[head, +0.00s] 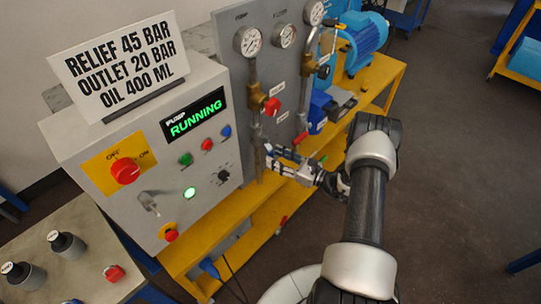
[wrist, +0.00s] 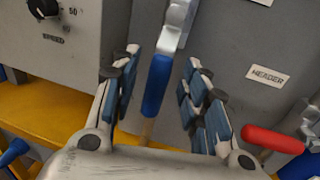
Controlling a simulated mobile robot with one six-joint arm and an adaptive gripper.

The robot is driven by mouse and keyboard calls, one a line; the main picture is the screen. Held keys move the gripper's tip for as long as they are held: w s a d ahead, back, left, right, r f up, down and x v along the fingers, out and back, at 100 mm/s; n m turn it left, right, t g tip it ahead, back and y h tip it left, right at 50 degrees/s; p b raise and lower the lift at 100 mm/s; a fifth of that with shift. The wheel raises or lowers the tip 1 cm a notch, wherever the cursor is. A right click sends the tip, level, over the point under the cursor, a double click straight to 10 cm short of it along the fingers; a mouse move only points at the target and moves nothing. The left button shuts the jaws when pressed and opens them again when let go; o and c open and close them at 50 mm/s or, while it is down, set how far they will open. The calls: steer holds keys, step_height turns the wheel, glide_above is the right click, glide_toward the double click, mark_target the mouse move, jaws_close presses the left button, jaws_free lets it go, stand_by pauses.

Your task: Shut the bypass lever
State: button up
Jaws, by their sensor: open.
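A lever with a blue grip (wrist: 157,85) hangs from a metal stem on the grey panel in the wrist view. No label naming it the bypass lever is readable. My gripper (wrist: 163,62) is open, with one blue-padded finger on each side of the lever. Gaps show on both sides, so the fingers appear apart from the grip. In the head view my gripper (head: 273,158) is at the lower part of the panel, below the valve with the red knob (head: 272,106). The lever is mostly hidden there by the fingers.
A red-handled lever (wrist: 273,139) sits close right of my gripper, below the HEADER label (wrist: 268,77). The control box (head: 150,150) with its RUNNING display stands to the left. The yellow bench (head: 215,240) runs underneath. A blue motor (head: 362,40) stands behind.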

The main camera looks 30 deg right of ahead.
mark_target(270, 155)
steer(key=shift+x, duration=1.65)
jaws_close()
